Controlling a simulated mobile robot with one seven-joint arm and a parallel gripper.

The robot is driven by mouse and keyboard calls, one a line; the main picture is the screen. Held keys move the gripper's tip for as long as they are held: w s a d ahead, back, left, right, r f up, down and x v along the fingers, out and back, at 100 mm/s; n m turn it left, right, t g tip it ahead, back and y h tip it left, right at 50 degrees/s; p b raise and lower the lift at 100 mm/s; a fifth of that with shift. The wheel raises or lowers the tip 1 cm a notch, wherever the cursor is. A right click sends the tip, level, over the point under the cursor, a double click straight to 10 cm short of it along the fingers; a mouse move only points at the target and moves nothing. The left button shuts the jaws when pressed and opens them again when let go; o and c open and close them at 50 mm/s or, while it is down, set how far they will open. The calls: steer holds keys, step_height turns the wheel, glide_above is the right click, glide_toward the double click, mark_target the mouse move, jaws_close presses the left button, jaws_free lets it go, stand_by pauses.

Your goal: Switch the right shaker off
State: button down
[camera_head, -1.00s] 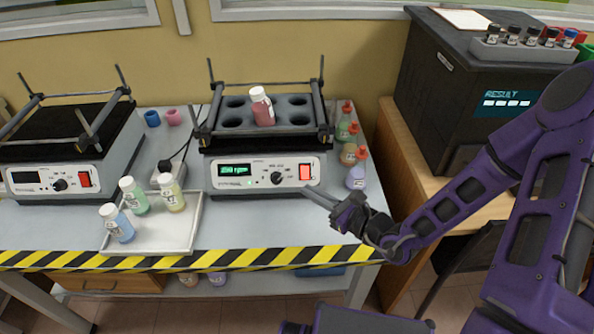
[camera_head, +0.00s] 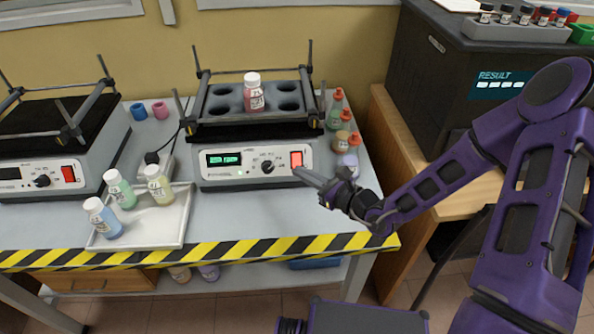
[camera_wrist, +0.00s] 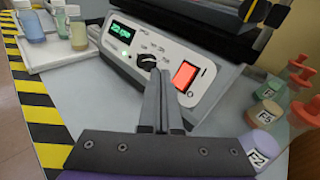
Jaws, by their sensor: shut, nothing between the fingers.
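The right shaker (camera_head: 255,160) stands on the bench with a lit green display and a small green light on its front panel. It also shows in the wrist view, where its display (camera_wrist: 122,32) is lit. Its red rocker switch (camera_head: 296,159) is at the right end of the panel and shows in the wrist view (camera_wrist: 184,75). A black knob (camera_head: 267,167) is left of it. A red bottle (camera_head: 254,94) stands in the shaker's rack. My gripper (camera_head: 298,172) is shut and empty, its fingertips just below the switch; contact cannot be told.
The left shaker (camera_head: 40,170) stands at the left with a dark display. A white tray (camera_head: 160,232) holds three bottles. Several small bottles (camera_head: 341,140) stand right of the right shaker. A dark machine (camera_head: 440,90) is farther right.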

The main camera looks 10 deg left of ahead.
steer(key=shift+w+a+f+b, duration=0.2)
steer(key=shift+w+f, duration=0.25)
steer(key=shift+w, duration=0.15)
steer(key=shift+w+a+f+b, duration=0.15)
steer(key=shift+w+f, duration=0.25)
steer(key=shift+w, duration=0.2)
stand_by(1.2)
steer(key=shift+w+f, duration=0.25)
steer(key=shift+w, duration=0.05)
steer(key=shift+w+a+f, duration=0.1)
steer(key=shift+w+f, duration=0.05)
steer(key=shift+w, duration=0.1)
stand_by(0.6)
steer(key=shift+s+d+r+p, duration=0.2)
steer(key=shift+s+r+p, duration=0.15)
steer(key=shift+s, duration=0.25)
steer(key=shift+s+d+r+p, duration=0.25)
steer(key=shift+s+r+p, duration=0.5)
steer(key=shift+s, duration=0.25)
steer(key=shift+s+d+r+p, duration=0.25)
steer(key=shift+s+r+p, duration=0.45)
steer(key=shift+s, duration=0.3)
